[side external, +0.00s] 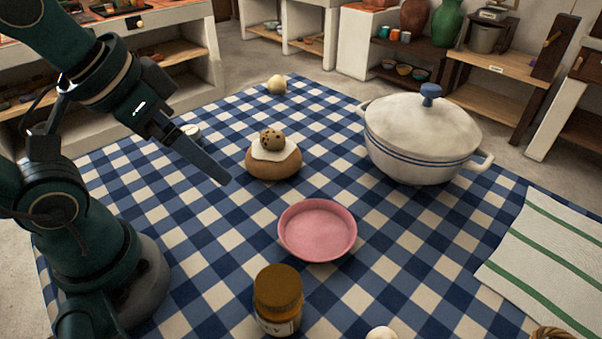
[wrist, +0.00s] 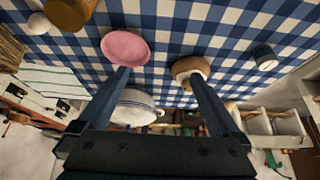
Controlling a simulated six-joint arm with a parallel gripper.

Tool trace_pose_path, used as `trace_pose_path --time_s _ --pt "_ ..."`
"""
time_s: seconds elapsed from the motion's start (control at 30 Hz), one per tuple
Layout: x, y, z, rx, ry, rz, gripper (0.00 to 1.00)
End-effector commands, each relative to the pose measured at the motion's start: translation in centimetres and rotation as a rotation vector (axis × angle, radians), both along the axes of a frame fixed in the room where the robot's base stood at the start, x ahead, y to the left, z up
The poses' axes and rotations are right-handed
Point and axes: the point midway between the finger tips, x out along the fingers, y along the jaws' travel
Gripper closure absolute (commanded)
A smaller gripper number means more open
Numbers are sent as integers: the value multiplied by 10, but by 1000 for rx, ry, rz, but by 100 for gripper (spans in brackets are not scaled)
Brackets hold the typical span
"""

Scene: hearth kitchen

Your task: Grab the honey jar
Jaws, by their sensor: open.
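The honey jar (side external: 278,300) stands upright at the near edge of the side view, with a brown-gold lid and a pale label partly cut off by the frame. In the wrist view the honey jar (wrist: 68,12) shows at the top left, cut by the edge. My gripper (side external: 222,178) is above the cloth on the left, tilted downward, apart from the jar and left of and beyond it. In the wrist view my gripper (wrist: 157,75) has its two fingers spread with nothing between them.
A pink dish (side external: 318,230) lies just beyond the jar. A bread roll (side external: 273,165) topped with a speckled egg (side external: 271,139) sits farther back. A white lidded pot (side external: 422,135) stands right, near a striped towel (side external: 550,265). A pale egg (side external: 381,333) lies right of the jar.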

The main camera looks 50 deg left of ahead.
Motion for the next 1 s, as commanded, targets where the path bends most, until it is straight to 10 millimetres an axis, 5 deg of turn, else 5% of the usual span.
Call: trace_pose_path --time_s 0.2,0.6,1.0 --pt "1 0 41 0 -6 0 0" --pt "-17 -56 7 -428 602 333 0" --pt "3 -106 28 -852 1301 759 0"
